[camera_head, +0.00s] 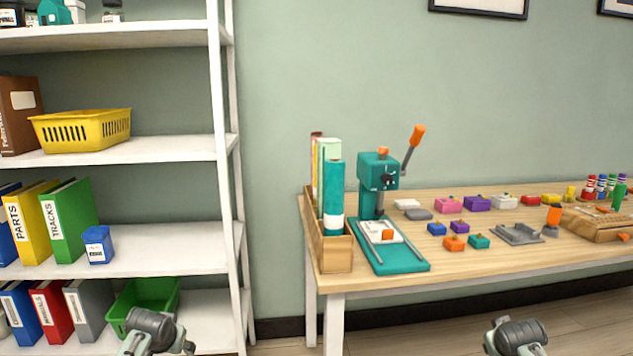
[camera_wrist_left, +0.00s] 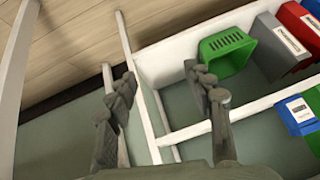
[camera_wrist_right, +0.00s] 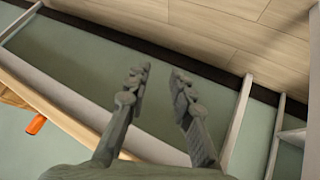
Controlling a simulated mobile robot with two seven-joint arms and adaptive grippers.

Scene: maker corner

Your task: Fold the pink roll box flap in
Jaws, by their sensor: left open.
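A small pink box (camera_head: 449,206) sits toward the back of the wooden table, between a grey piece and a purple box. It is the only pink thing I can make out; its flap is too small to tell. My left gripper (camera_head: 155,338) is low at the left in the head view, in front of the shelf; its two fingers stand apart and empty in the left wrist view (camera_wrist_left: 150,82). My right gripper (camera_head: 515,338) is low in front of the table; its fingers are parted with nothing between them in the right wrist view (camera_wrist_right: 160,78). Both are far from the pink box.
The table (camera_head: 465,265) also holds a teal press (camera_head: 378,172) with an orange-tipped lever, a wooden holder of rolls (camera_head: 332,255), several small coloured boxes and a wooden tray (camera_head: 592,229). A white shelf (camera_head: 180,156) stands at the left. The table's front strip is clear.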

